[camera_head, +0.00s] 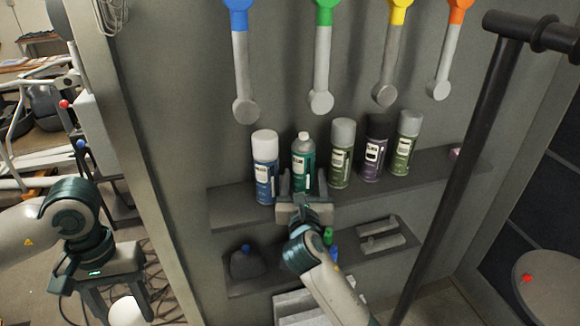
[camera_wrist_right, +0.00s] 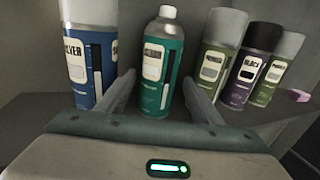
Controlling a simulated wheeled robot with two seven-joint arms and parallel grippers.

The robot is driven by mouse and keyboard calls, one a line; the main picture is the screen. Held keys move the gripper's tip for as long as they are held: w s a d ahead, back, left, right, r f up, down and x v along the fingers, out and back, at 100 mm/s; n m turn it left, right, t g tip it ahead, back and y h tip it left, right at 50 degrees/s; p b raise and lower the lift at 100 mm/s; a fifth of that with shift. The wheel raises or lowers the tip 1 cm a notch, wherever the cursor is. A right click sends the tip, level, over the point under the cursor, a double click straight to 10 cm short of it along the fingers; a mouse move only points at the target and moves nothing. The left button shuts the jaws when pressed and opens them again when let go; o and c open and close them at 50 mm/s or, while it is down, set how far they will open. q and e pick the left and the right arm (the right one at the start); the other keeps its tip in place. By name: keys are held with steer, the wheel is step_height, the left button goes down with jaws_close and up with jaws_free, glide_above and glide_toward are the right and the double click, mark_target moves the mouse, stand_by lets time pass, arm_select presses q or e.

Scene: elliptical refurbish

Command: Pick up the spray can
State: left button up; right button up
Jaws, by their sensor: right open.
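Several spray cans stand upright in a row on the upper shelf (camera_head: 232,205). From the left they are a blue can with a white cap (camera_head: 265,168), a teal can (camera_head: 303,160), a green can with a grey cap (camera_head: 342,150), a dark purple can (camera_head: 374,150) and another green can (camera_head: 405,145). My right gripper (camera_head: 304,184) is open, with its fingers on either side of the teal can, which also shows in the right wrist view (camera_wrist_right: 162,75). Contact cannot be told. My left gripper (camera_head: 118,303) is open and empty, away at the lower left.
Wrenches with blue, green (camera_head: 322,60), yellow and orange heads hang above the cans. A lower shelf (camera_head: 245,288) holds a dark bottle (camera_head: 246,262) and a grey holder (camera_head: 382,238). A dark vertical pole (camera_head: 458,150) stands at the right. Neighbouring cans are close to my right fingers.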

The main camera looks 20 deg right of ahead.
mark_target(303, 172)
arm_select(q)
steer(key=shift+r, duration=0.35)
arm_select(e)
steer(key=shift+w+r, duration=0.25)
steer(key=shift+w, duration=0.1)
arm_select(q)
steer(key=shift+r+p, duration=0.65)
steer(key=shift+p, duration=0.2)
arm_select(e)
steer(key=x, duration=0.3)
arm_select(q)
steer(key=shift+r, duration=0.1)
arm_select(e)
steer(key=shift+w+d, duration=0.1)
steer(key=shift+w, duration=0.5)
steer(key=shift+c, duration=0.3)
steer(key=c, duration=1)
arm_select(q)
steer(key=shift+f, duration=0.2)
arm_select(e)
steer(key=shift+o, duration=0.2)
steer(key=shift+s+r, duration=0.1)
